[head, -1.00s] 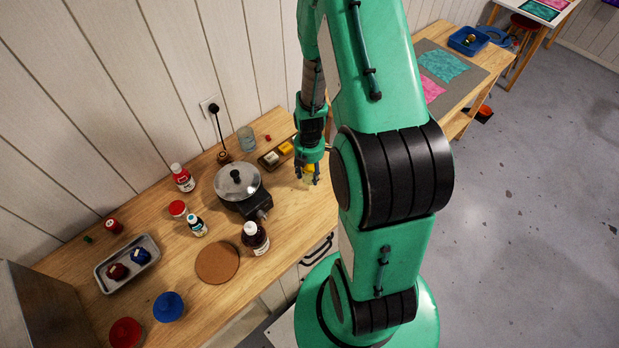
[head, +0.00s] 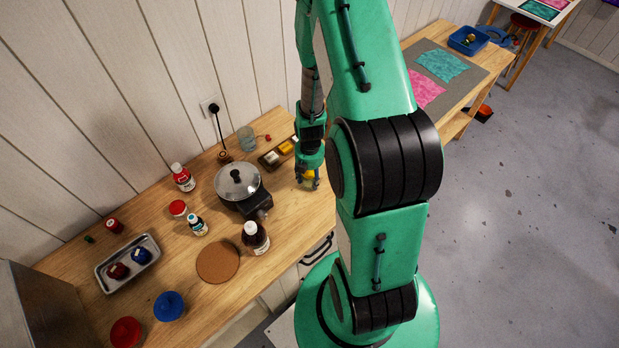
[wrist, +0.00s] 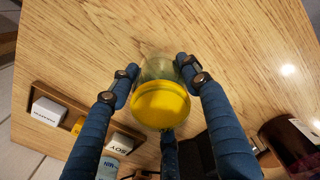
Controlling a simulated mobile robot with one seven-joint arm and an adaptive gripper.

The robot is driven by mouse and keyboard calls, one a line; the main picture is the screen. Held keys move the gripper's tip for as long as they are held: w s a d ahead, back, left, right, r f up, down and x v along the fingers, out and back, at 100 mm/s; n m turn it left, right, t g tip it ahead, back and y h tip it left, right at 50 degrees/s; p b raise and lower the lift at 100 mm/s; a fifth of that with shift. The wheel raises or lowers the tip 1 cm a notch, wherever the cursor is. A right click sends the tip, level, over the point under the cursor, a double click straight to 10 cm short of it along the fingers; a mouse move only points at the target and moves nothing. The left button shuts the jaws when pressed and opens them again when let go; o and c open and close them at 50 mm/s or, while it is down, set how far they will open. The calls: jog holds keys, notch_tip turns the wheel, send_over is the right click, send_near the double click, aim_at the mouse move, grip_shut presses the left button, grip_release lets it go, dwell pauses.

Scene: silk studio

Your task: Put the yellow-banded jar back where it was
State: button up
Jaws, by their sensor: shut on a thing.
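The yellow-banded jar (wrist: 160,104) is glass with a yellow top, seen from above in the wrist view. My gripper (wrist: 157,74) is shut on it, with blue fingers on both sides of the glass. In the head view my gripper (head: 309,182) is over the right end of the wooden bench (head: 292,205), and a bit of the jar's yellow (head: 309,174) shows between the fingers. The jar is close to the bench top. I cannot tell whether its base touches the wood.
A wooden tray (head: 267,162) with white and yellow blocks lies just behind the gripper. A lidded pot on a hot plate (head: 238,182), a dark bottle (head: 255,237) and a cork mat (head: 218,262) stand to the left. A glass beaker (head: 246,139) is at the back. Bare wood surrounds the jar.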

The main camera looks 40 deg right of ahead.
jog(key=o, duration=1.4)
jog(key=shift+r, duration=0.15)
notch_tip(320, 180, up, 12)
jog(key=shift+b, duration=0.35)
jog(key=shift+r, duration=0.1)
